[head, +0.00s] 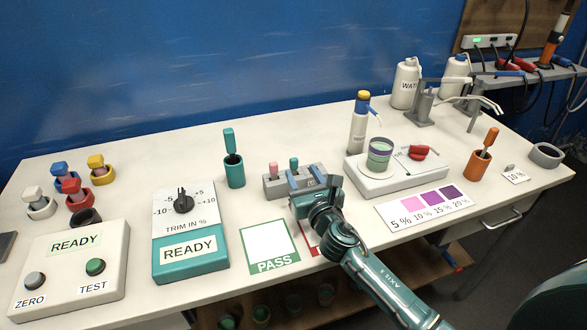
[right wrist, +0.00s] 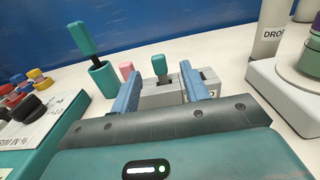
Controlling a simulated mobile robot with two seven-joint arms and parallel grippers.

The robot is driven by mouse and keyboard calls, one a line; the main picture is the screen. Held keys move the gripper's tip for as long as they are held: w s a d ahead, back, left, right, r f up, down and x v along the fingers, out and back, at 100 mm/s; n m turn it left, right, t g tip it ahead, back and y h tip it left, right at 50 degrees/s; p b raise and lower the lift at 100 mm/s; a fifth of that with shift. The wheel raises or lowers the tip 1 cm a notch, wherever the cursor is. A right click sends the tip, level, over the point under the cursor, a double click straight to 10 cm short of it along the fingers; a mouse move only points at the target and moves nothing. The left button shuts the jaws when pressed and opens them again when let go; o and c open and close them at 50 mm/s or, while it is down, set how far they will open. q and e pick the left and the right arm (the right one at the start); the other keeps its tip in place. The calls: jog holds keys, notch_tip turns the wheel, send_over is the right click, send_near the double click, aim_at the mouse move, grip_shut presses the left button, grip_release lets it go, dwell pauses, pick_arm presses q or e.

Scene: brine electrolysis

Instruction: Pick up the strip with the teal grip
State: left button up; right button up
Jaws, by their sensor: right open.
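The strip with the teal grip (head: 294,163) stands upright in a grey rack (head: 275,188), beside a strip with a pink grip (head: 272,168). In the right wrist view the teal grip (right wrist: 159,65) shows beyond and between the two blue fingers, and the pink grip (right wrist: 126,70) is just outside the left finger. The strip's lower part is hidden in the rack. My right gripper (head: 304,178) is open and empty, at the front of the rack; I cannot tell its exact gap to the grip. My left gripper is not in view.
A teal cup (head: 234,174) with a teal-handled tool stands left of the rack. A white stand (head: 365,182) with a striped cup and a dropper bottle (head: 357,135) are to the right.

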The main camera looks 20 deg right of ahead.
aim_at(295, 164)
jog(key=w, duration=0.6)
jog(key=shift+w+a+f, duration=0.15)
jog(key=shift+w+a, duration=0.05)
jog(key=shift+a, duration=0.05)
jog(key=shift+c, duration=0.2)
grip_shut()
